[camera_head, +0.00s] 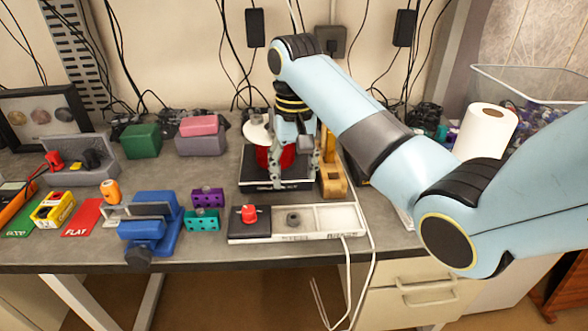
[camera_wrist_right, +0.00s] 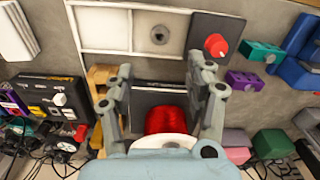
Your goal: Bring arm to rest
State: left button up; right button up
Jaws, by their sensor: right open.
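My right arm reaches in from the right in the head view, with its light blue links over the bench. Its gripper (camera_head: 295,180) points down at a black flat device (camera_head: 262,184) and is open. In the wrist view the two fingers (camera_wrist_right: 158,75) stand wide apart. A red rounded object (camera_wrist_right: 165,119) with a white disc below it shows between them. In the head view the red object (camera_head: 264,157) is partly hidden by a finger. I cannot tell whether the fingers touch it. My left gripper is not in view.
A white tray (camera_head: 335,219) with a red knob (camera_head: 249,213) lies in front of the device. A wooden block (camera_head: 333,181) stands right of the gripper. A blue vise (camera_head: 150,218) and teal and purple blocks (camera_head: 202,220) stand left. A paper roll (camera_head: 486,133) stands right.

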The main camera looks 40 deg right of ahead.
jog(key=s+a+f+n+t, duration=0.1)
jog(key=s+f, duration=0.1)
jog(key=s, duration=0.4)
jog(key=s+a+f+n+t, duration=0.1)
jog(key=s+f+n, duration=0.15)
jog(key=s, duration=0.35)
jog(key=s+a+r+n+t+h, duration=0.1)
jog(key=s+r, duration=0.1)
jog(key=s, duration=0.5)
jog(key=s+r+n+t, duration=0.1)
jog(key=s+r, duration=0.2)
jog(key=s, duration=0.4)
notch_tip(320, 180, down, 40)
jog(key=s+d+g+b, duration=0.2)
jog(key=s+b, duration=0.1)
jog(key=b, duration=0.8)
jog(key=s+f+b, duration=0.4)
jog(key=s+f, duration=0.4)
jog(key=f, duration=0.3)
jog(key=s+d+f+g+b, duration=0.1)
jog(key=s+f+b, duration=0.3)
jog(key=s+f, duration=0.5)
notch_tip(320, 180, down, 2)
jog(key=shift+s, duration=0.15)
